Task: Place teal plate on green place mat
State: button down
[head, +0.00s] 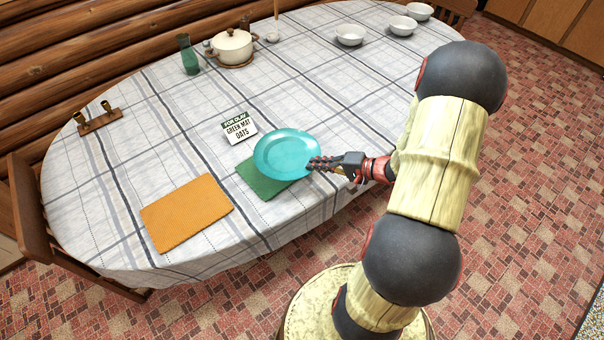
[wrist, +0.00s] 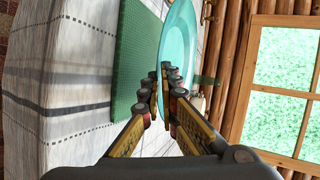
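The teal plate (head: 285,153) is at my gripper (head: 322,164), which is shut on its near right rim. In the head view the plate covers part of the green place mat (head: 262,184) on the table. The wrist view shows the plate (wrist: 179,45) edge-on between the fingertips (wrist: 168,90). There the green mat (wrist: 132,70) lies beside the plate with a gap between them, so the plate is held above the table. The plate's face looks roughly parallel to the mat.
An orange mat (head: 186,212) lies to the left on the tablecloth (head: 170,130). A small sign (head: 239,127) stands just behind the plate. A green vase (head: 189,55), a white pot (head: 232,46) and white bowls (head: 350,35) stand farther back. A candle holder (head: 98,120) is at far left.

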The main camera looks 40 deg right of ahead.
jog(key=w+f+b, duration=0.3)
jog(key=w+f, duration=0.2)
jog(key=f, duration=0.1)
jog(key=shift+w+a, duration=0.1)
jog(key=shift+w, duration=0.3)
jog(key=f+b, duration=0.3)
jog(key=shift+w+f, duration=0.25)
jog(key=c, duration=2.3)
grip_release()
